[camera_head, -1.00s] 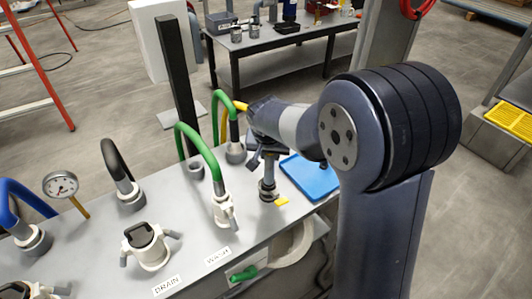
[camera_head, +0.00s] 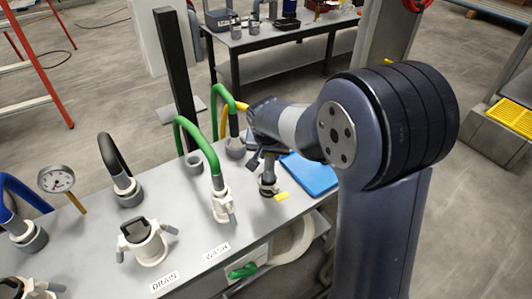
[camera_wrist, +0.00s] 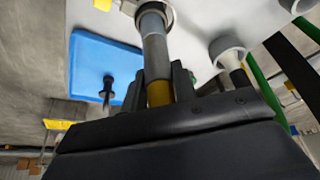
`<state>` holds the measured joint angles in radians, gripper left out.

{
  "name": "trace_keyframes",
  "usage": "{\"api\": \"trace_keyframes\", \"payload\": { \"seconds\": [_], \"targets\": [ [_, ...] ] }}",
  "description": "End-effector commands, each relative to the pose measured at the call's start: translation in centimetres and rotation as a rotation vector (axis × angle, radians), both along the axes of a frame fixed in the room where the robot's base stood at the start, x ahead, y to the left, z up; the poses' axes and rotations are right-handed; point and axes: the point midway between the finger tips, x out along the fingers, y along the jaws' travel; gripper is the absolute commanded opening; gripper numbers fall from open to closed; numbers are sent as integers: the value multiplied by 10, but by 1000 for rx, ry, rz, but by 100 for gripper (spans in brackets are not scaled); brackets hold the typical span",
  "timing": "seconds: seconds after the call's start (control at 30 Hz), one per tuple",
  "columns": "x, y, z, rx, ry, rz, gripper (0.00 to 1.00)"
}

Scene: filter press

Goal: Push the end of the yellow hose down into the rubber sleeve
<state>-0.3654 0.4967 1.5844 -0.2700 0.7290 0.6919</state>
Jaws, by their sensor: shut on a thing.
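My gripper (camera_wrist: 158,88) is shut on the yellow hose (camera_wrist: 160,94) just behind its grey end piece (camera_wrist: 154,48). In the head view my gripper (camera_head: 270,155) is above the deck, mostly hidden by my own arm. A short stretch of the yellow hose (camera_head: 226,112) shows left of my wrist. The grey end piece points down at the rubber sleeve (camera_wrist: 168,14), a ring on the deck, and meets its mouth. I cannot tell how deep it sits. In the head view the sleeve (camera_head: 268,189) is dark and stands beside a yellow tag (camera_head: 282,196).
A blue tray (camera_head: 312,174) lies right of the sleeve; a dark object (camera_wrist: 108,88) sits over it in the wrist view. Green hoses (camera_head: 205,145), a white valve (camera_head: 222,204) and a grey socket (camera_head: 235,148) stand to the left. A black post (camera_head: 178,80) rises behind.

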Motion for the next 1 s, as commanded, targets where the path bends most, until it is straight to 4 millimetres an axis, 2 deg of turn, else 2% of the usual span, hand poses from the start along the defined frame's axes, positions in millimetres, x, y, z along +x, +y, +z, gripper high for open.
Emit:
{"api": "trace_keyframes", "payload": {
  "seconds": [1.0],
  "targets": [
    [0,0,-27,0,-1,0,0]
  ]
}}
